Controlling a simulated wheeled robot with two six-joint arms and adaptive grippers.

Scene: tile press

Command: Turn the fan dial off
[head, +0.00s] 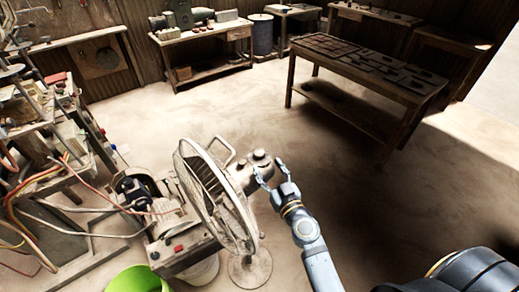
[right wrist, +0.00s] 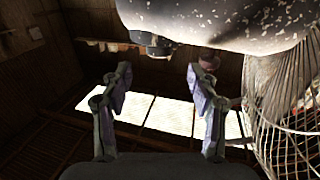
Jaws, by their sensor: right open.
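A standing fan (head: 213,193) with a dusty wire cage and round base stands in the middle of the head view. Small knobs (head: 259,154) stick up from its motor housing (head: 243,178); which one is the dial I cannot tell. My right gripper (head: 270,172) is open and empty, close beside the housing. In the right wrist view the speckled housing (right wrist: 215,22) fills the top, with a dark knob (right wrist: 150,42) ahead of the open fingers (right wrist: 162,80) and another partly behind the right finger. Neither knob is between the fingers. My left gripper is not in view.
A cluttered bench (head: 55,125) with cables stands at the left. A machine (head: 170,215) and a green bucket (head: 135,280) are left of the fan. A table (head: 370,68) with tiles stands at the back right. The floor (head: 420,190) right of the fan is clear.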

